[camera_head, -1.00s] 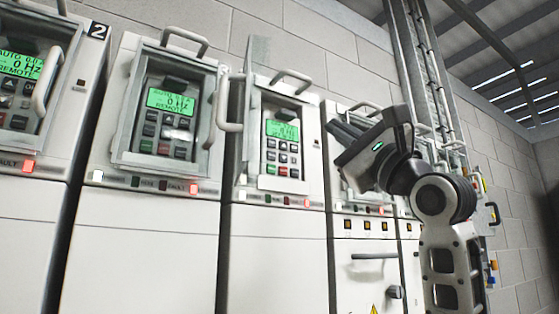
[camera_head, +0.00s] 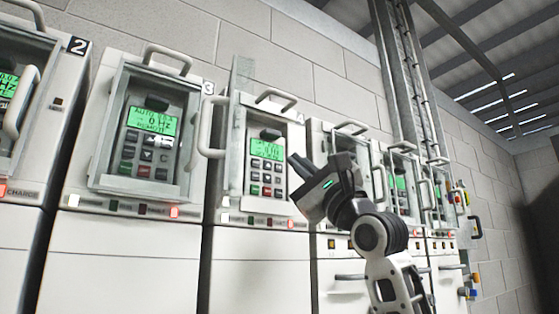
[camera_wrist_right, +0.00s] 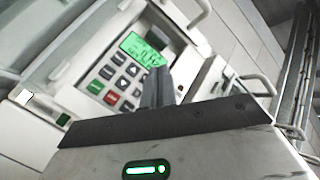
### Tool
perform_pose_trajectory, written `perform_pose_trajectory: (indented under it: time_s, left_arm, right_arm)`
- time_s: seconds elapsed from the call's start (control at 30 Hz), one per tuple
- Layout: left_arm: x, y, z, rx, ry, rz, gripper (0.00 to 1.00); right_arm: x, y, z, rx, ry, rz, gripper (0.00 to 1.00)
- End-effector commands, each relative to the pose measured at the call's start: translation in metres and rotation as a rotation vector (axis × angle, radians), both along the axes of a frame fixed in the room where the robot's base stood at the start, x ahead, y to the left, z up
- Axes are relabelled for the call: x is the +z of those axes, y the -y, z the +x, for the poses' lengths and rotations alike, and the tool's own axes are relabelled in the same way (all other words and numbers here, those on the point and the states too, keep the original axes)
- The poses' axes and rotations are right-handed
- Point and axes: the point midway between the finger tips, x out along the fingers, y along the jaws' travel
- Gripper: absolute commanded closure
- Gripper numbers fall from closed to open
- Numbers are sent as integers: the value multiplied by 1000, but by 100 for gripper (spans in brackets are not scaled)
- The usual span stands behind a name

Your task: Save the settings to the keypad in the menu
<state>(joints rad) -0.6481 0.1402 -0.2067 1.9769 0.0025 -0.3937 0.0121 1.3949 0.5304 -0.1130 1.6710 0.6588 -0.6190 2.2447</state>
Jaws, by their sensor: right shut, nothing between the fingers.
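A keypad (camera_head: 267,178) with a lit green screen (camera_head: 267,149) sits in the cabinet marked 4. Its clear door stands swung open to the left. Its keys are dark, green and red; the screen text is too small to read. My right gripper (camera_head: 297,165) is shut and empty, just right of this keypad. In the right wrist view the closed fingers (camera_wrist_right: 157,87) point at the keypad (camera_wrist_right: 115,85), overlapping its right side. I cannot tell whether they touch it. My left gripper is not in view.
A neighbouring keypad (camera_head: 149,140) sits behind its cover on the cabinet marked 3. Another cabinet marked 2 (camera_head: 78,46) is at the far left. More cabinets (camera_head: 403,190) continue right behind my right arm. Door handles (camera_head: 209,127) stick out in front.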

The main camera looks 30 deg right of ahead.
Motion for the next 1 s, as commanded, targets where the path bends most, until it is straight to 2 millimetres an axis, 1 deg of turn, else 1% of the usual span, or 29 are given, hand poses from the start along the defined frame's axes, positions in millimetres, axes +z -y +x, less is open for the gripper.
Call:
perform_pose_trajectory:
  time_s: [0.03,0.07,0.27,1.0]
  left_arm:
    - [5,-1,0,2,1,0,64]
    - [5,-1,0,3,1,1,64]
    - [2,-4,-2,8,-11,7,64]
    - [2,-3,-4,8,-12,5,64]
  right_arm:
    - [3,-1,6,4,-2,3,100]
    - [3,-1,8,3,-2,2,100]
    - [1,-2,18,2,-1,2,100]
    - [0,-2,18,2,1,1,100]
